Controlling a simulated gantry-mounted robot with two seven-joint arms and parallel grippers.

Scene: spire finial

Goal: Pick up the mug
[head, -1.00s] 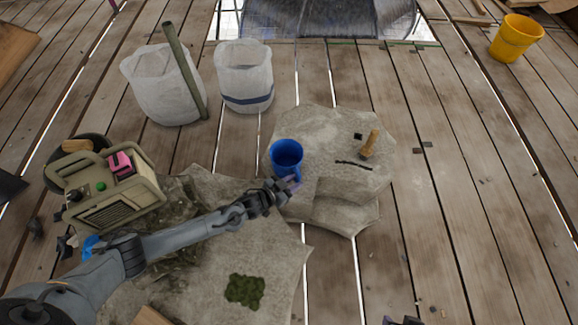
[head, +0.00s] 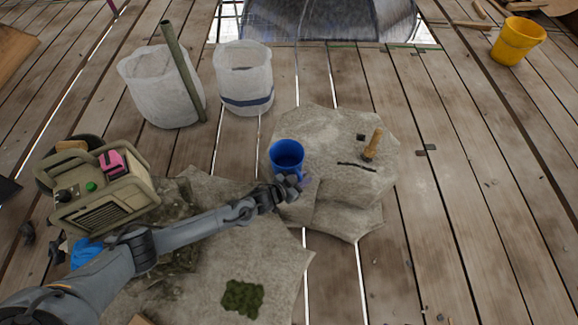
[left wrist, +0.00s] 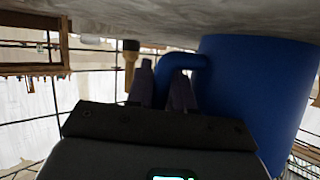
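The blue mug (head: 287,154) stands upright on the left part of a pale flat-topped rock. Its handle (left wrist: 190,60) faces my left gripper (head: 293,183), which is at the mug's near side. In the left wrist view the mug body (left wrist: 255,90) fills the right side. The two fingers of my left gripper (left wrist: 163,90) are close together, one on each side of the handle, and look closed on it. The exact contact is partly hidden. My right gripper is not in view.
The rock (head: 345,205) also bears a wooden-handled tool (head: 373,145). A green radio-like box (head: 105,195) lies left of my arm. Two white sacks (head: 244,75) stand behind, and a yellow bucket (head: 517,41) is far right. The planks (head: 470,200) on the right are mostly clear.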

